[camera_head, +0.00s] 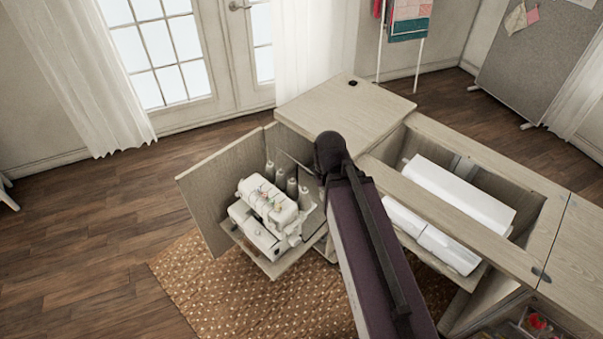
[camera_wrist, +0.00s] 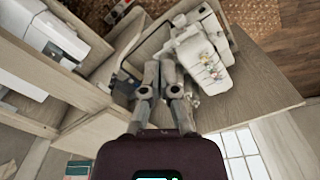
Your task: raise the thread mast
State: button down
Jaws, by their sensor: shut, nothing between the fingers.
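The white serger (camera_head: 267,200) stands on the pulled-out shelf of the cabinet, with several grey thread cones (camera_head: 292,188) behind it. It also shows in the wrist view (camera_wrist: 205,58), with coloured dials on its face. I cannot clearly pick out the thread mast; a thin dark line (camera_head: 296,161) near the cones may be the mast or part of my gripper. My gripper (camera_wrist: 161,66) is shut and empty, close beside the serger on its cone side. In the head view my arm hides most of the gripper. Whether it touches anything cannot be told.
An open wooden door panel (camera_head: 203,206) stands left of the serger. The cabinet top (camera_head: 345,108) lies behind it. A white sewing machine (camera_head: 430,235) and a long white piece (camera_head: 460,193) sit in the cabinet to the right. A patterned rug (camera_head: 215,296) covers the floor in front.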

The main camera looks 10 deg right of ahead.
jog(key=shift+d, duration=0.1)
jog(key=w+a+f+n+t+h+b, duration=0.15)
jog(key=w+f+n+h+b, duration=0.35)
jog(key=w+f+n+b, duration=0.85)
jog(key=w+a+f+n+t+h+b, duration=0.1)
jog(key=w+a+f+n+b, duration=0.1)
jog(key=b, duration=0.3)
jog(key=w+a+f+n+t+h+b, duration=0.2)
jog(key=w+f+n+b, duration=0.1)
jog(key=w+n+b, duration=0.1)
jog(key=w+a+f+n+t+h+b, duration=0.1)
jog(key=w+a+f+n+t+b, duration=0.1)
jog(key=n+b, duration=0.3)
jog(key=shift+w+a+f+h+b, duration=0.15)
jog(key=shift+w+a+f+b, duration=0.2)
jog(key=shift+b, duration=0.3)
jog(key=shift+w+f+h+b, duration=0.1)
jog(key=shift+w+h+b, duration=0.05)
jog(key=shift+w+b, duration=0.4)
jog(key=shift+w+a+n+t, duration=0.1)
jog(key=shift+a+n+t, duration=0.15)
jog(key=shift+n, duration=0.1)
jog(key=shift+w+b, duration=0.1)
jog(key=shift+b, duration=0.25)
